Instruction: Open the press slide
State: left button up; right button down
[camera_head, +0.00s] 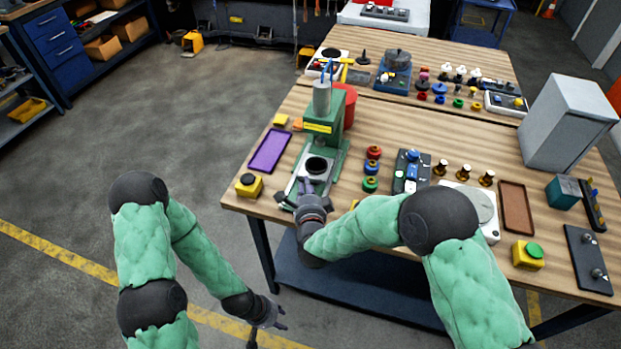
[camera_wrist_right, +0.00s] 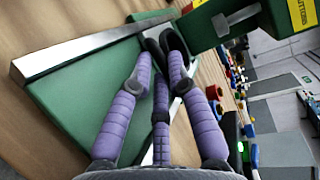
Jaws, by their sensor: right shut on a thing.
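The green press (camera_head: 324,129) stands on the near wooden table, with a grey cylinder on top. Its slide (camera_head: 305,184), a pale plate with a dark round seat, lies low at the front between green rails. My right gripper (camera_head: 308,187) is at the front end of the slide, its fingers closed on it. In the right wrist view the fingertips (camera_wrist_right: 168,48) come together beside a metal rail and the green base (camera_wrist_right: 85,105); the gripped part is mostly hidden. My left gripper (camera_head: 280,317) is empty, fingers spread, low over the floor in front of the table.
A purple tray (camera_head: 269,151) and a yellow button box (camera_head: 249,186) lie left of the press. Red, blue and green knobs (camera_head: 371,168) stand close to its right. The floor to the left is open.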

jog(key=s+a, duration=0.1)
jog(key=s, duration=0.4)
jog(key=s+a, duration=0.1)
jog(key=s, duration=0.2)
jog(key=shift+a, duration=0.3)
jog(key=c, duration=1.2)
grip_release()
jog(key=shift+w, duration=0.1)
jog(key=v, duration=1.2)
